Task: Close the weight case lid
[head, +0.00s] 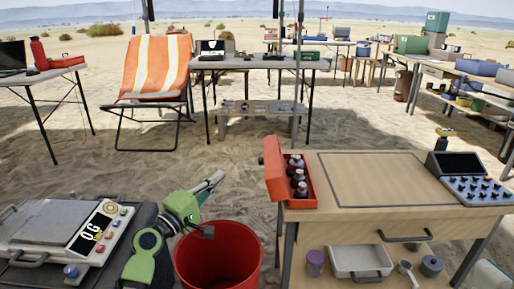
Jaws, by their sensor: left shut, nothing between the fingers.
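The weight case (309,187) is a small orange-red box at the left end of the wooden table. Several dark weights (298,175) stand inside it. Its lid (273,168) is open and stands up steeply along the case's left side. My left gripper (218,178) comes in from the lower left on a green and grey arm. It is shut and empty, above the far rim of the red bucket and left of the case. It appears apart from the lid. My right gripper is not in view.
The wooden table (400,162) also carries a control panel (470,186). A red bucket (218,254) stands between it and the scale (62,230) at lower left. A white tray (360,262) is on the lower shelf. Sand beyond the bucket is clear.

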